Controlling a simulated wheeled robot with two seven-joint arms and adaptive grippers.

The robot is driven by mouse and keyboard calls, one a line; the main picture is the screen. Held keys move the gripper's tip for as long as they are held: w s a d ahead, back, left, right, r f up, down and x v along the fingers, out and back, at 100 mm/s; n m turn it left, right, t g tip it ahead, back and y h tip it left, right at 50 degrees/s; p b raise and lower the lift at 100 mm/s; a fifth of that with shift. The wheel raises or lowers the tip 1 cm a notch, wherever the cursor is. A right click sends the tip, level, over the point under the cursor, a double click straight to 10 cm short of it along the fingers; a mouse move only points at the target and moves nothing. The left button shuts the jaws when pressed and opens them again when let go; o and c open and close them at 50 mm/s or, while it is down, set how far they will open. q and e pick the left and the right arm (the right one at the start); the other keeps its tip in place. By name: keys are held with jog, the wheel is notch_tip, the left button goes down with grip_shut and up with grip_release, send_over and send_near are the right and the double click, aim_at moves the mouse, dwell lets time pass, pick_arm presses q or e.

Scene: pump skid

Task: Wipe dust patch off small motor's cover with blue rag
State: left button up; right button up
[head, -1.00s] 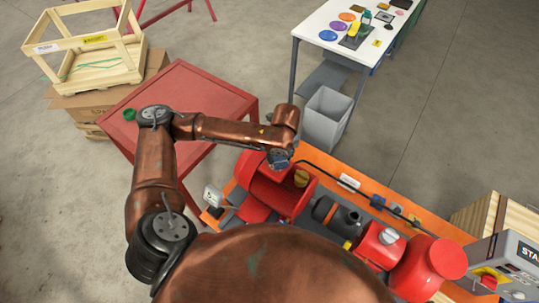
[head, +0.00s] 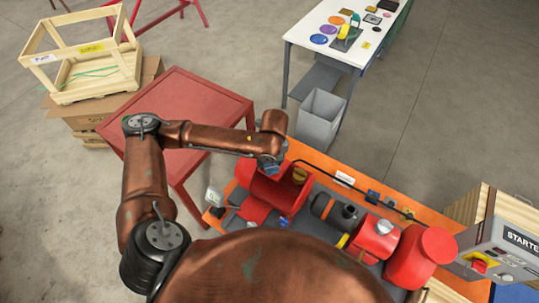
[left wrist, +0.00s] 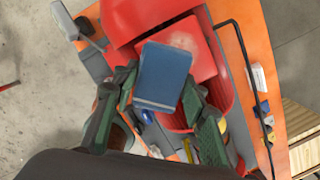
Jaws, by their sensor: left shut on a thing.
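In the left wrist view, my left gripper (left wrist: 160,84) is shut on the blue rag (left wrist: 164,68), which looks like a flat folded block between the dark green fingers. Beyond it is a red cover (left wrist: 203,62) with a faint pale dust patch (left wrist: 182,40) on its flat face. The rag overlaps part of this cover in the picture; I cannot tell whether it touches. In the head view, my left gripper (head: 270,166) is over the red machine (head: 283,190) at the left end of the orange skid; the rag is hard to make out there. My right gripper is out of view.
The orange skid (head: 318,161) carries a dark pump part (head: 335,212), more red housings (head: 423,257) and a black cable along its far edge. A starter box (head: 503,252) stands at the right. A red table (head: 208,100), grey bin (head: 320,118) and white table (head: 299,32) stand beyond.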

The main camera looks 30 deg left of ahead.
aim_at(270, 163)
pick_arm(q)
jog(key=r, duration=0.2)
jog(key=shift+s+r, duration=0.2)
jog(key=shift+r, duration=0.15)
jog(key=shift+w+r, duration=0.1)
jog(key=shift+r, duration=0.7)
